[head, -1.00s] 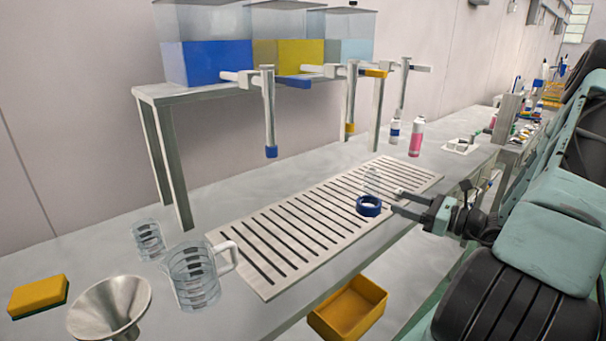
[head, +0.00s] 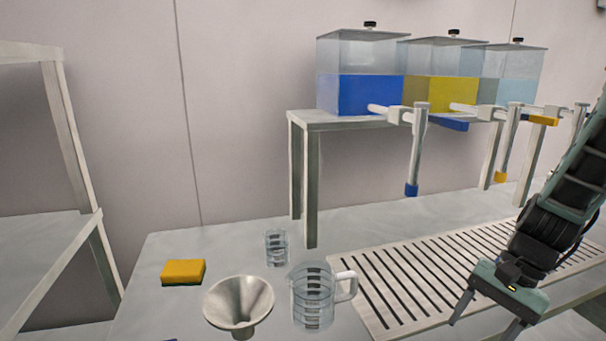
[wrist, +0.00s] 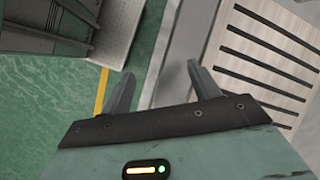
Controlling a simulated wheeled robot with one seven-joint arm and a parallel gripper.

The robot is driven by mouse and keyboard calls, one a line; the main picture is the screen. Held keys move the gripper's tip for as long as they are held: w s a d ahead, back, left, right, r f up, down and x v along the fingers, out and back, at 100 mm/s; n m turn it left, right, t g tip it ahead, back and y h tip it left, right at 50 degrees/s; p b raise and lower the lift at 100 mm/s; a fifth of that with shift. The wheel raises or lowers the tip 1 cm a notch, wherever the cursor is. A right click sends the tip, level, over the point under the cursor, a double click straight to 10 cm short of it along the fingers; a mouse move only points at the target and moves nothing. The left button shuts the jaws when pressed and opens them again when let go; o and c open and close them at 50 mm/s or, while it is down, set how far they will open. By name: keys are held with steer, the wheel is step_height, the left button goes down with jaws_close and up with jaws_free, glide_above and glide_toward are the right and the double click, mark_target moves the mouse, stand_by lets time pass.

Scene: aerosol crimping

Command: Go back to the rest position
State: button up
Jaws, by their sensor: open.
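My gripper (head: 490,322) is at the lower right of the head view, pointing down beside the front edge of the slatted drain grate (head: 400,300). Its two fingers are apart with nothing between them. In the wrist view my gripper (wrist: 163,88) also shows open and empty. The table edge and the grate (wrist: 265,50) lie to the right of the fingers there, and green floor (wrist: 60,110) shows to the left.
A measuring jug (head: 312,300), a small beaker (head: 276,248), a metal funnel (head: 238,302) and a yellow sponge (head: 183,271) stand left of the grate. Tanks of blue (head: 360,95), yellow (head: 440,92) and pale liquid (head: 508,92) sit on a raised shelf with hanging taps. A frame (head: 70,130) stands at far left.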

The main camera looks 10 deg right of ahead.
steer(key=r+n+h, duration=0.1)
steer(key=n, duration=0.1)
steer(key=w+a+r+n+h, duration=0.1)
steer(key=n, duration=0.1)
steer(key=a+n+t+h, duration=0.1)
steer(key=n+h, duration=0.1)
steer(key=shift+w+a+r+n, duration=0.2)
steer(key=shift+w+r+n, duration=0.1)
steer(key=shift+w+r, duration=0.1)
steer(key=w+a+r+n+t+h, duration=0.1)
steer(key=w+a+r+n+t, duration=0.15)
steer(key=a+n, duration=0.2)
steer(key=s+a+r+n+g, duration=0.1)
steer(key=s+a+n, duration=0.2)
steer(key=s+a, duration=0.4)
steer(key=s+a+r+n+g+p, duration=0.1)
steer(key=s+a+r+n, duration=0.1)
steer(key=s+a+n, duration=0.2)
steer(key=s+a, duration=0.3)
steer(key=a, duration=0.2)
steer(key=shift+a+r+g, duration=0.25)
steer(key=shift+r+g, duration=0.05)
steer(key=shift+g, duration=0.05)
